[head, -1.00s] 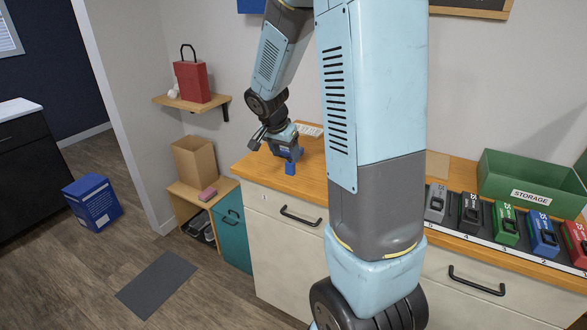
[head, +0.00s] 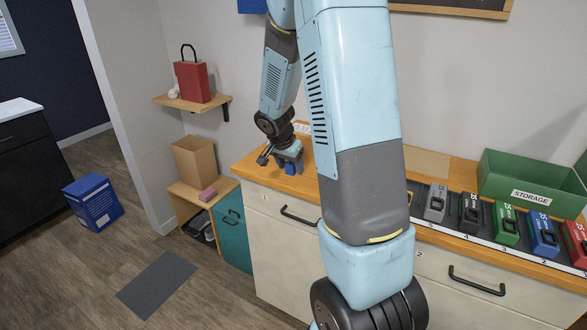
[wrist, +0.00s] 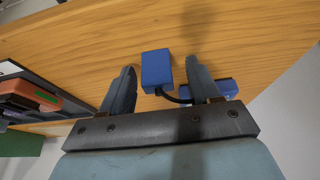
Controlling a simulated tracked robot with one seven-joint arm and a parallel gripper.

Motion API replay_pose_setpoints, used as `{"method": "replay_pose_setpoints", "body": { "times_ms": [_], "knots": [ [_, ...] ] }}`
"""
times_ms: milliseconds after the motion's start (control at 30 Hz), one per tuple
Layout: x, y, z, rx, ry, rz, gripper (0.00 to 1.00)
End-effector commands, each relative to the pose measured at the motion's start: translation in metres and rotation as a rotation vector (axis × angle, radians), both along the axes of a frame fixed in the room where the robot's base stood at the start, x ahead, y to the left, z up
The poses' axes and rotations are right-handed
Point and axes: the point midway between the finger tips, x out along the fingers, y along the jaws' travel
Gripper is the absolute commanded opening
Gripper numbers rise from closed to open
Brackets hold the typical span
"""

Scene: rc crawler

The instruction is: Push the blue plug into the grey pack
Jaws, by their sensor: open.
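The blue plug (wrist: 157,69) is a small blue block with a black cord at one corner. In the wrist view it shows between the two spread fingers of my gripper (wrist: 161,66), with gaps on both sides. The cord runs to another blue piece (wrist: 215,88) partly behind the right finger. In the head view my gripper (head: 287,160) is low over the left end of the wooden counter, with a blue part (head: 291,168) showing at it. The grey pack (head: 435,203) stands at the left of a row of packs, apart from my gripper.
Black (head: 470,212), green (head: 506,222), blue (head: 542,234) and red (head: 576,241) packs stand right of the grey one. A green storage bin (head: 530,187) is behind them. My arm hides the counter's middle. An orange-and-black object (wrist: 28,98) shows left in the wrist view.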

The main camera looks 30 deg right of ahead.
Motion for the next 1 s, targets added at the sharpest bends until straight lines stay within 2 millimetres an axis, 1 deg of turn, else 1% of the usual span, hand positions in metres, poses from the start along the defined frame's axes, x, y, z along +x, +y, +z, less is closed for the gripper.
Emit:
{"method": "replay_pose_setpoints", "body": {
  "times_ms": [67,600,867,1000],
  "knots": [
    [0.000,0.000,0.000,0.000,0.000,0.000,0.60],
    [0.000,0.000,0.000,0.000,0.000,0.000,0.08],
    [0.000,-0.001,0.001,-0.001,-0.001,-0.001,0.07],
    [0.000,-0.001,0.010,-0.002,-0.003,-0.001,0.07]
  ]
}}
